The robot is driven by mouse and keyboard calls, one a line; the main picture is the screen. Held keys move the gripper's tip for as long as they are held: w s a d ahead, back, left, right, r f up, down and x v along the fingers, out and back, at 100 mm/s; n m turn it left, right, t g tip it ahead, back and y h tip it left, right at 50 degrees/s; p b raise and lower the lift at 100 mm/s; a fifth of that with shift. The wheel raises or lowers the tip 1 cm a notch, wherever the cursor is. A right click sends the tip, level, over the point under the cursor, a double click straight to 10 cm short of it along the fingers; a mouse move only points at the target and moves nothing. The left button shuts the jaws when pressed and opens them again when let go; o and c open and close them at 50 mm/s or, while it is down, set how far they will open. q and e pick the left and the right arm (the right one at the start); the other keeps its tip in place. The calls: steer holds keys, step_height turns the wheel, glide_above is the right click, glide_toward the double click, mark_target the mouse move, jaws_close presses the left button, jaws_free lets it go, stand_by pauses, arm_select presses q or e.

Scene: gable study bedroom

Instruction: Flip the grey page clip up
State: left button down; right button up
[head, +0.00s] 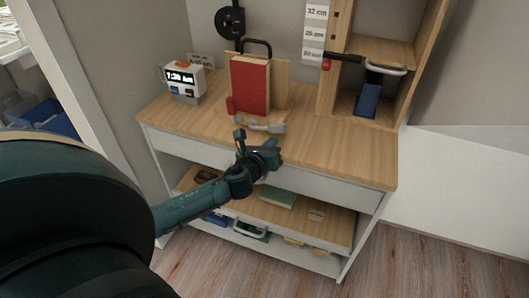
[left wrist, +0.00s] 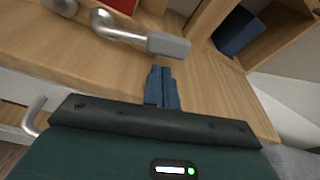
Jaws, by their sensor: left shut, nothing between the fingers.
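The grey page clip (head: 268,127) lies low over the desk top in front of a red book (head: 250,85). In the left wrist view its bent silver arm ends in a flat grey tab (left wrist: 168,46). My left gripper (head: 276,152) is at the front edge of the desk, just on the near side of the clip. Its blue fingers (left wrist: 161,80) are shut and empty, with their tips close below the tab in the picture. I cannot tell whether they touch it. My right gripper is in neither view.
The red book leans on a wooden stand (head: 281,82). A small clock (head: 182,81) stands at the left. A wooden shelf unit (head: 328,90) with a blue object (head: 368,97) stands at the right. The front right of the desk (head: 350,160) is clear.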

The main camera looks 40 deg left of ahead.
arm_select(q)
steer(key=shift+x, duration=1)
steer(key=shift+r, duration=0.15)
steer(key=shift+r+n, duration=0.2)
steer(key=shift+n, duration=0.1)
